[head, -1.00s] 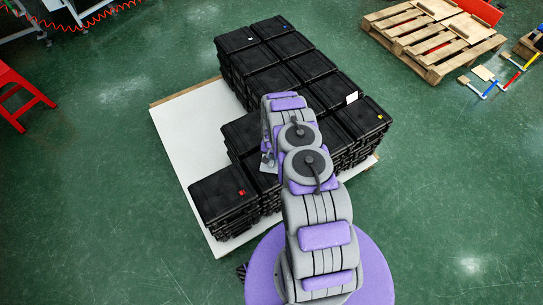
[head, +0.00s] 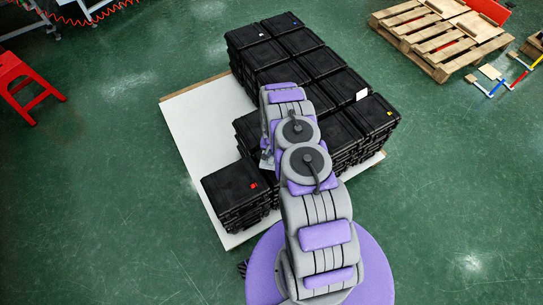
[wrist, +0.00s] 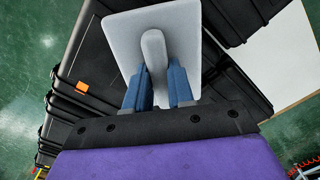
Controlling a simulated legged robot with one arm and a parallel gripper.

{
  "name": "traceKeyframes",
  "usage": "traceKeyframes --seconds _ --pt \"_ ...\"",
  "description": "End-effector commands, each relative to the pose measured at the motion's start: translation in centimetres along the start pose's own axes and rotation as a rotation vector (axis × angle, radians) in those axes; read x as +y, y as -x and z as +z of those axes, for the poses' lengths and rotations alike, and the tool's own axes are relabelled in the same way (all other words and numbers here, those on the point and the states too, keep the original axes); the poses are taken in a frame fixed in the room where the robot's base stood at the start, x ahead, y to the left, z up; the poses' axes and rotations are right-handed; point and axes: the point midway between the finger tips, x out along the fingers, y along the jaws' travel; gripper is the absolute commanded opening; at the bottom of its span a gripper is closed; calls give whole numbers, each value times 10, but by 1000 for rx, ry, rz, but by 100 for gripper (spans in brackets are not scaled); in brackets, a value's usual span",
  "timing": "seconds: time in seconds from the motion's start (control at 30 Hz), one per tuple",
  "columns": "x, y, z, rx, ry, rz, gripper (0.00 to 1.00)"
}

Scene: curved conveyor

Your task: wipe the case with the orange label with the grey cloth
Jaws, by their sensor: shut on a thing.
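My gripper (wrist: 158,78) has its blue fingers shut on the narrow grip of the grey cloth (wrist: 188,35), which looks like a flat light-grey pad. In the wrist view, the cloth is in front of black cases and hides part of them. The orange label (wrist: 82,87) is left of the cloth, on a black case (wrist: 98,62). I cannot tell whether the cloth touches a case. In the head view, my arm covers the middle of the stacks, and I cannot make out the orange label there. My gripper is mostly hidden behind the arm.
Several stacked black cases (head: 273,51) stand on a white board (head: 195,128). A front-left stack has a red label (head: 254,185). A wooden pallet (head: 440,35) is at the upper right, and a red stool (head: 25,90) at the left. The green floor around is mostly clear.

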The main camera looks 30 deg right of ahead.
Motion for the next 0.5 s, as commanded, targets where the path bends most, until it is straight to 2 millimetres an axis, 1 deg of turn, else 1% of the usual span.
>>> traceKeyframes --seconds 0.03,0.3,0.5 --pt "-1 6 -1 1 1 0 0" --pt "-2 32 -6 5 3 0 0" --pt "0 46 -9 3 4 -1 0"
